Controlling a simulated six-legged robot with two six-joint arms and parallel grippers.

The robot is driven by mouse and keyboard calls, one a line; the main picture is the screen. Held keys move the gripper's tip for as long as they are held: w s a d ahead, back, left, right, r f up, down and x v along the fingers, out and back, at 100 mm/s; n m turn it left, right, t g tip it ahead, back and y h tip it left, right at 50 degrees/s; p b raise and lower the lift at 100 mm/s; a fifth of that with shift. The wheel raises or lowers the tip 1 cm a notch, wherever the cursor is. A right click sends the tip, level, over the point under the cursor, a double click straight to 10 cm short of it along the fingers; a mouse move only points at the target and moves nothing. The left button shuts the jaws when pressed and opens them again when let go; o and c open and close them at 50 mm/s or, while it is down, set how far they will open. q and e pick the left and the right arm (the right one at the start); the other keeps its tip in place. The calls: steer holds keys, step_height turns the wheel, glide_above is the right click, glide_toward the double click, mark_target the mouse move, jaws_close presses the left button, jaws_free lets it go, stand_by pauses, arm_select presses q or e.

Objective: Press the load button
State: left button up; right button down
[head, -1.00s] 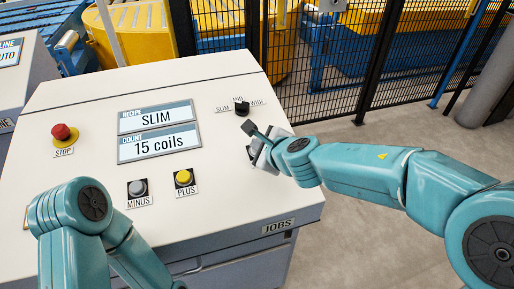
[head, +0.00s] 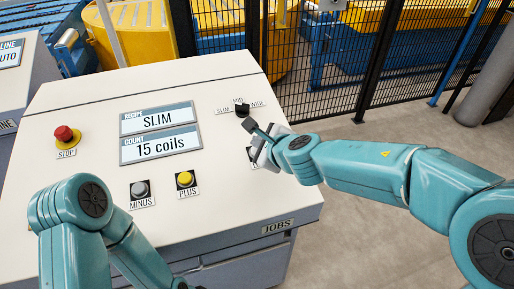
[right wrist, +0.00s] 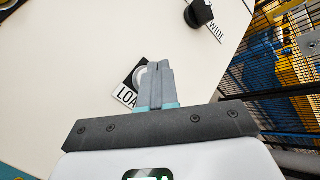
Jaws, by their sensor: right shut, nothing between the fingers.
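The load button is a pale round button (right wrist: 139,77) on a black plate, with a label (right wrist: 125,96) reading "LOA" beside it in the right wrist view. The rest of both is hidden behind my fingers. My right gripper (right wrist: 153,68) is shut and empty, with its fingertips over the right part of the button. I cannot tell whether they touch it.
The selector knob (head: 242,110) stands just above my right gripper. The displays (head: 160,134) read "SLIM" and "15 coils". The red stop button (head: 65,134), grey minus button (head: 140,189) and yellow plus button (head: 184,179) are farther left. A mesh fence (head: 350,70) stands behind.

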steer(key=r+p, duration=0.2)
steer(key=s+r+p, duration=0.1)
steer(key=r+p, duration=0.1)
steer(key=shift+d+r, duration=0.15)
steer(key=shift+r, duration=0.2)
stand_by(0.7)
